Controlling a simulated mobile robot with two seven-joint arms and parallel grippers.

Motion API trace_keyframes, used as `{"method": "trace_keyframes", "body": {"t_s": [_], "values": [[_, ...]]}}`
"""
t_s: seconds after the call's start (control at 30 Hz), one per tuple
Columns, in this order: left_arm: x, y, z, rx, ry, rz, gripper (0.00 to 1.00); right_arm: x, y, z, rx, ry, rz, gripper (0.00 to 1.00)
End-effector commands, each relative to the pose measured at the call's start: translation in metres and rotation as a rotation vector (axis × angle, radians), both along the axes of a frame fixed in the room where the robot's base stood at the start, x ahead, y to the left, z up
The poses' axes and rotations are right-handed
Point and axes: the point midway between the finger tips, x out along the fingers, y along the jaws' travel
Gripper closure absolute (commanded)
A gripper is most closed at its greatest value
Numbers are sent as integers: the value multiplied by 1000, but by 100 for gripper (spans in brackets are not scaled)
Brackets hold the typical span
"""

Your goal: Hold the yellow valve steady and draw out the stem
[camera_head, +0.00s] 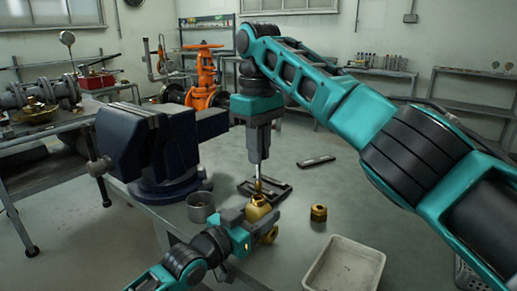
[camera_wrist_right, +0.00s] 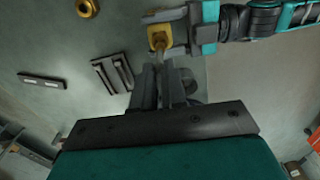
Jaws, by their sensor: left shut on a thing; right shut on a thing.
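The yellow valve (camera_head: 260,208) stands over the bench, its open top facing up. My left gripper (camera_head: 250,216) is shut on it from the left; this grip also shows in the right wrist view, where the valve (camera_wrist_right: 158,38) sits at the top. My right gripper (camera_head: 259,172) points straight down above the valve and is shut on the stem (camera_head: 258,187). The stem is a thin upright rod, mostly hidden by the fingers. Its lower end is at the valve's top opening; I cannot tell how much is inside.
A brass nut (camera_head: 319,213) stands right of the valve. A grey cup (camera_head: 200,208) and a blue vise (camera_head: 150,150) are at left. A dark slotted holder (camera_head: 281,192) lies behind the valve, a dark bar (camera_head: 316,161) farther back. A pale tray (camera_head: 374,258) is at front right.

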Motion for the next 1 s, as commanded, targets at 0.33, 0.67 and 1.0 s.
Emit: {"method": "trace_keyframes", "body": {"t_s": [0.33,0.67,1.0], "values": [[0,0,0,1,1,0,16,0,0,0,1,-1,0,100],[-1,1,-1,1,1,0,12,0,0,0,1,-1,0,100],[-39,34,-1,3,2,0,12,0,0,0,0,0,0,100]]}}
